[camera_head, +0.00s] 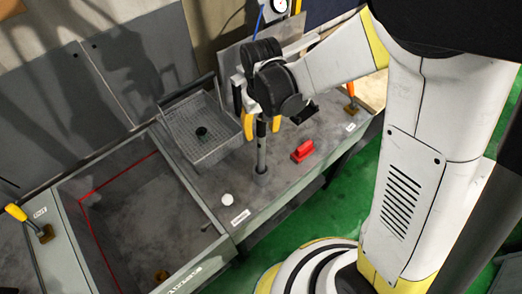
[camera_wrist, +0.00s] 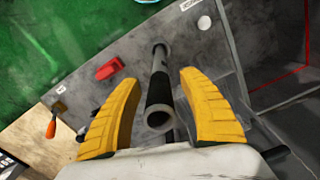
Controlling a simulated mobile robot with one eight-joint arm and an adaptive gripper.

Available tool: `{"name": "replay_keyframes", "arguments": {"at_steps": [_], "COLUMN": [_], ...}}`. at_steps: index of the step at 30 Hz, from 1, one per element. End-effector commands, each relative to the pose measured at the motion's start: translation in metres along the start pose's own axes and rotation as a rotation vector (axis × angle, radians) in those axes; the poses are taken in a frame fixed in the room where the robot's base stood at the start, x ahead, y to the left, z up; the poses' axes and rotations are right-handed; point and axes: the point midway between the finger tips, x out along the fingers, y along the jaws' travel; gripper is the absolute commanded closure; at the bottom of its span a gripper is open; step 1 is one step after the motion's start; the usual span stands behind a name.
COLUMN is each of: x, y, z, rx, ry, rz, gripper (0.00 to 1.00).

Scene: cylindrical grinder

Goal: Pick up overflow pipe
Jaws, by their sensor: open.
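The overflow pipe (camera_head: 261,153) is a dark grey tube standing upright on the grey machine top, its lower end at a round fitting. In the wrist view the pipe (camera_wrist: 159,88) shows its open top end towards me, with a black band below the rim. My gripper (camera_head: 262,128) is above the machine top, around the pipe's upper part. In the wrist view its two yellow fingers (camera_wrist: 160,80) are open, one on each side of the pipe, with a visible gap on both sides. The pipe's top is hidden by my wrist in the head view.
A red block (camera_head: 302,151) sits right of the pipe, and a white round cap (camera_head: 228,199) sits in front. A wire basket (camera_head: 205,152) stands to the left. An open tank (camera_head: 118,172) with a red line inside is farther left. An orange-handled valve (camera_head: 351,92) is at the back right.

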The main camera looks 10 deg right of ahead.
Motion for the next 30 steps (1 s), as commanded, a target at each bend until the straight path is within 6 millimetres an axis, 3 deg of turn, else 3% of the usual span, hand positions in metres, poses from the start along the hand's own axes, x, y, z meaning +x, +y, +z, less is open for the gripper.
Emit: {"name": "replay_keyframes", "arguments": {"at_steps": [2, 7, 20, 30], "x": [0.000, 0.000, -0.006, -0.056], "y": [0.000, 0.000, 0.000, 0.000], "z": [0.000, 0.000, 0.000, 0.000], "rx": [0.000, 0.000, 0.000, 0.000], "ry": [0.000, 0.000, 0.000, 0.000], "rz": [0.000, 0.000, 0.000, 0.000], "gripper": [0.50, 1.00, 1.00, 1.00]}}
